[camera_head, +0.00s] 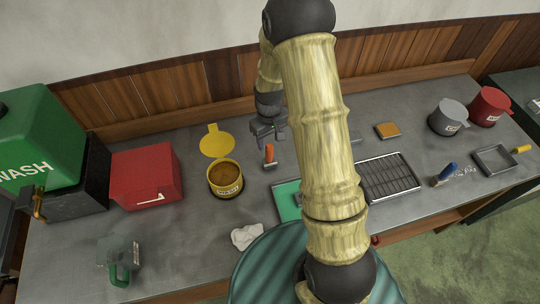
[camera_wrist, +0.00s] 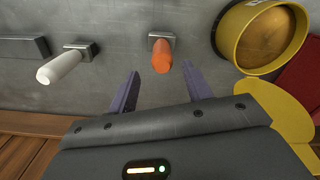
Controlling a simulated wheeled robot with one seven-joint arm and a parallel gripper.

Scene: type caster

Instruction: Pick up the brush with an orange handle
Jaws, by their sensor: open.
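The brush with an orange handle (camera_head: 269,154) stands on the grey worktop with its handle up, right of a yellow pot. In the wrist view its orange handle (camera_wrist: 162,57) points toward me from a small grey base. My gripper (camera_head: 268,133) is just behind and above the handle in the head view. In the wrist view my gripper's two fingers (camera_wrist: 160,88) are apart and empty, and the handle appears just beyond the gap between their tips. I cannot tell whether anything touches.
The yellow pot (camera_head: 225,180) with brown contents and its yellow lid (camera_head: 215,141) are close by on the left. A white-handled tool (camera_wrist: 66,64) stands beside the brush in the wrist view. A green tray (camera_head: 286,202) and a crumpled white cloth (camera_head: 246,236) lie in front.

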